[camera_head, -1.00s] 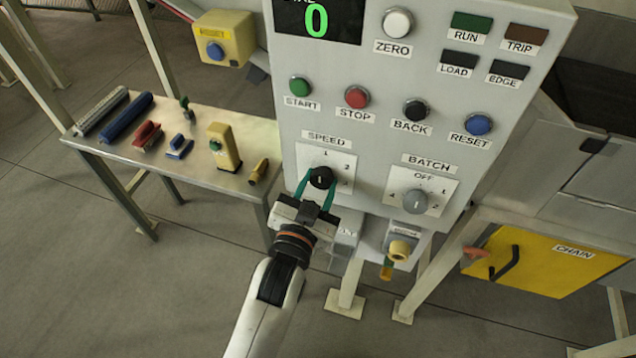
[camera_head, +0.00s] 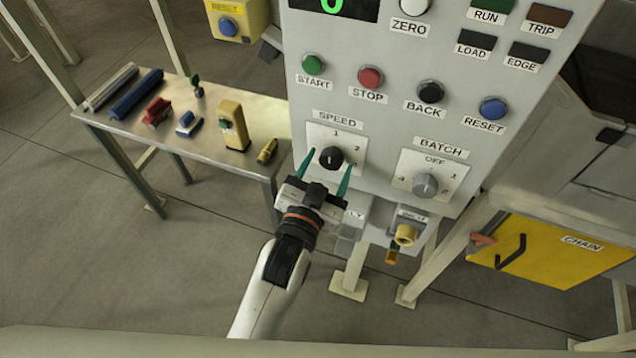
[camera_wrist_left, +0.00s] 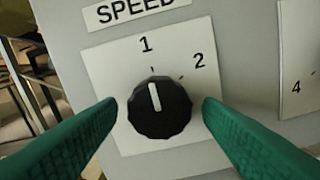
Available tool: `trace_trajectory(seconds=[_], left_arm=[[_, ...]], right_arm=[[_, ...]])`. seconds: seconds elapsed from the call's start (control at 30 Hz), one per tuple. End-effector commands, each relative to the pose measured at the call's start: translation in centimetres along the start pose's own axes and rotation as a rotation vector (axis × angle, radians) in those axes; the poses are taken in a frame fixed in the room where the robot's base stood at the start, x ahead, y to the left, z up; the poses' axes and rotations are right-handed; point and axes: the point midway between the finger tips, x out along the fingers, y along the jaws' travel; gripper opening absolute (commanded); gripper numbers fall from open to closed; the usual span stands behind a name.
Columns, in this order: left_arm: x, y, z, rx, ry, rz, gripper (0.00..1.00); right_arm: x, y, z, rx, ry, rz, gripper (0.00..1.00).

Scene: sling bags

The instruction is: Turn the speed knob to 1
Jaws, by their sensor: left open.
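The black speed knob (camera_head: 331,158) sits on a white plate (camera_head: 350,137) under the SPEED label on the grey panel. In the left wrist view the knob (camera_wrist_left: 159,107) has a white pointer line aimed up, close to the tick under the 1; the 2 is up and to the right of it. My left gripper (camera_head: 327,172) is open, its green fingers on either side of the knob. In the left wrist view gaps show between the fingers and the knob. My right gripper is not in view.
The grey batch knob (camera_head: 425,185) is just to the right on the same panel. A yellow key-like part (camera_head: 404,235) sticks out below. A side table (camera_head: 200,125) with several small items stands at the left. Push buttons line the panel above.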

Motion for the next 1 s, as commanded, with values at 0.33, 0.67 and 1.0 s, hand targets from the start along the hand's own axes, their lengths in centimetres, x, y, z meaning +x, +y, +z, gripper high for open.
trace_trajectory(seconds=[0.33,0.67,1.0], left_arm=[[-6.9,-0.1,-0.5,0.0,0.004,-0.002,0.6],[-11.2,-0.1,-0.2,-0.001,0.001,-0.001,0.6],[-11.5,0.0,0.0,0.0,0.0,0.0,0.6]], right_arm=[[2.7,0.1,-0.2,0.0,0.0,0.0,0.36],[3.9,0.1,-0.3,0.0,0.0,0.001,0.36],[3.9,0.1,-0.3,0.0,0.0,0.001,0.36]])
